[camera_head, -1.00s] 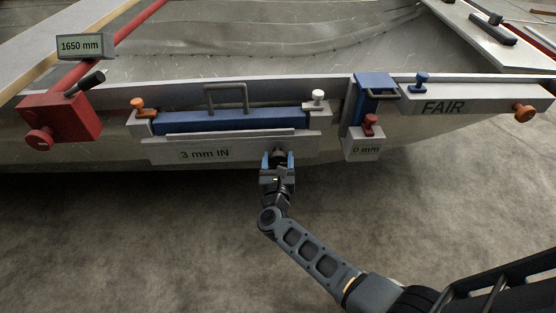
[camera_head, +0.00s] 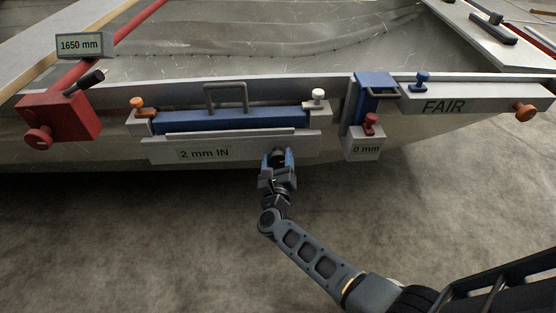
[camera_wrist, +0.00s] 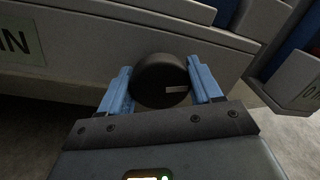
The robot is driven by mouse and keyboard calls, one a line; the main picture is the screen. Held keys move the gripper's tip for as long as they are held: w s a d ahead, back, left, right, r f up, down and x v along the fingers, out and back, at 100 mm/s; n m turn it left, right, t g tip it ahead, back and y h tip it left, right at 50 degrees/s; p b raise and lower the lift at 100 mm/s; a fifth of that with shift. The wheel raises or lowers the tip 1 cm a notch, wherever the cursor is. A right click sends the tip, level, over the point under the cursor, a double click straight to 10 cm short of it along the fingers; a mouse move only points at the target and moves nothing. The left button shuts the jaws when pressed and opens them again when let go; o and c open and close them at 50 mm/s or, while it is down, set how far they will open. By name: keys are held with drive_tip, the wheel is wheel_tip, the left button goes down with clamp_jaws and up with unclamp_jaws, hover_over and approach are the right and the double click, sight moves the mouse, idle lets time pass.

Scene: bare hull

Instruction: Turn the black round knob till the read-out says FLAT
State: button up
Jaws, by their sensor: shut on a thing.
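The black round knob (camera_wrist: 160,82) sits between the two blue fingers of my gripper (camera_wrist: 163,88) in the wrist view, with a pale mark on its face toward the right. My gripper is shut on it. In the head view my gripper (camera_head: 277,157) is at the front face of the grey bar, and the knob (camera_head: 278,153) is mostly hidden by the fingers. The read-out (camera_head: 204,154) on that bar, left of the knob, says 2 mm IN.
A blue clamp bar (camera_head: 232,119) with a grey handle, orange knob (camera_head: 137,103) and white knob (camera_head: 318,95) lies above. A blue clamp (camera_head: 374,84) reading 0 mm and a FAIR bar (camera_head: 470,101) stand right. A red clamp (camera_head: 60,117) stands left. Floor below is clear.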

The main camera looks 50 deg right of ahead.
drive_tip(key=n, duration=0.6)
drive_tip(key=shift+w+a, duration=0.1)
drive_tip(key=n+t, duration=0.1)
drive_tip(key=n, duration=0.4)
drive_tip(key=shift+f+p, duration=0.1)
drive_tip(key=shift+p, duration=0.3)
drive_tip(key=n+p, duration=0.1)
drive_tip(key=n, duration=0.4)
drive_tip(key=shift+n+t+y, duration=0.4)
drive_tip(key=shift+f+n+p, duration=0.2)
drive_tip(key=shift+n+p, duration=0.55)
drive_tip(key=shift+n, duration=1.45)
drive_tip(key=shift+y, duration=0.3)
drive_tip(key=o, duration=1)
drive_tip(key=shift+p+v, duration=0.95)
drive_tip(key=shift+v, duration=3)
